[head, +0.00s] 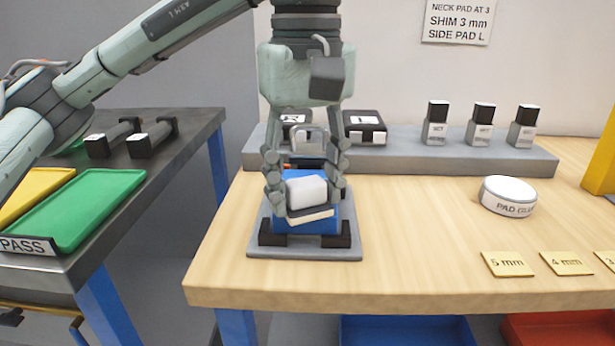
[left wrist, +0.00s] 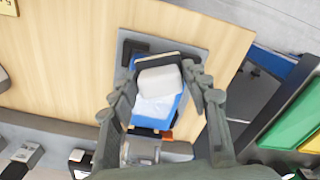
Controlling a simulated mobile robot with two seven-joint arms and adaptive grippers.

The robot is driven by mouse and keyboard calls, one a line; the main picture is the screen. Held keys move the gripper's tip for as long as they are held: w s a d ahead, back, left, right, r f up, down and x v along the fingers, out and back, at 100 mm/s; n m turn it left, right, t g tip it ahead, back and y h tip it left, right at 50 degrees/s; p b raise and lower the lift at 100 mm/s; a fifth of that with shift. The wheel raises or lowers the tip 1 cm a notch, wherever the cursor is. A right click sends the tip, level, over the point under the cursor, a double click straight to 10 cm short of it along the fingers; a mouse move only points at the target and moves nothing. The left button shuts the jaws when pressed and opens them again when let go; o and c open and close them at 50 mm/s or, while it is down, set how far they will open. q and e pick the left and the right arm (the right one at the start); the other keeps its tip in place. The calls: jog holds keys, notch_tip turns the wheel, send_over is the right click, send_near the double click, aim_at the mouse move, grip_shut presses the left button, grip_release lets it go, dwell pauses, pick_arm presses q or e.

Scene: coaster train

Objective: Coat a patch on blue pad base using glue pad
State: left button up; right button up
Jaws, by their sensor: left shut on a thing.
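The blue pad base (head: 331,223) sits in a grey fixture (head: 268,248) with dark corner blocks, near the table's left front edge. My left gripper (head: 308,188) points down over it, its fingers shut on a white block with a dark band and a cream underside, apparently the glue pad (head: 306,191). The glue pad is tilted and at or just above the blue base; contact cannot be told. In the left wrist view, the glue pad (left wrist: 160,81) lies between the fingers (left wrist: 161,92). A pale area (left wrist: 156,110) shows on the blue base beside it. My right gripper is not in view.
A round white tin marked PAD GLUE (head: 508,196) stands at the right. A grey shelf (head: 400,158) behind carries dark-topped bottles and black blocks. Thickness tiles (head: 508,264) lie at the front right. A side bench holds a green tray (head: 88,205). The table's middle is clear.

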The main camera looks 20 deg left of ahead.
aim_at(307, 154)
pick_arm(q)
jog(key=shift+w+a+r+p, duration=0.1)
jog(key=shift+w+a+p, duration=0.15)
jog(key=shift+w, duration=0.45)
jog(key=shift+w+a+r+p, duration=0.15)
jog(key=shift+w+a, duration=0.1)
jog(key=shift+w, duration=0.4)
jog(key=shift+w+a+f+p, duration=0.1)
jog(key=shift+w+a+p, duration=0.2)
jog(key=shift+w, duration=0.85)
jog(key=shift+w+a+f+p, duration=0.1)
jog(key=shift+w+a, duration=0.25)
jog(key=shift+w, duration=0.8)
jog(key=shift+w+r, duration=0.1)
jog(key=shift+w, duration=0.05)
jog(key=shift+s+d, duration=0.1)
jog(key=shift+s, duration=0.4)
jog(key=shift+s+d, duration=0.2)
jog(key=shift+s, duration=0.5)
jog(key=shift+s+d, duration=0.2)
jog(key=shift+s, duration=0.45)
jog(key=shift+s+d+b, duration=0.15)
jog(key=shift+s+d, duration=0.15)
jog(key=shift+s, duration=0.7)
jog(key=shift+s+d+b, duration=0.15)
jog(key=shift+s+d, duration=0.1)
jog(key=shift+s, duration=0.7)
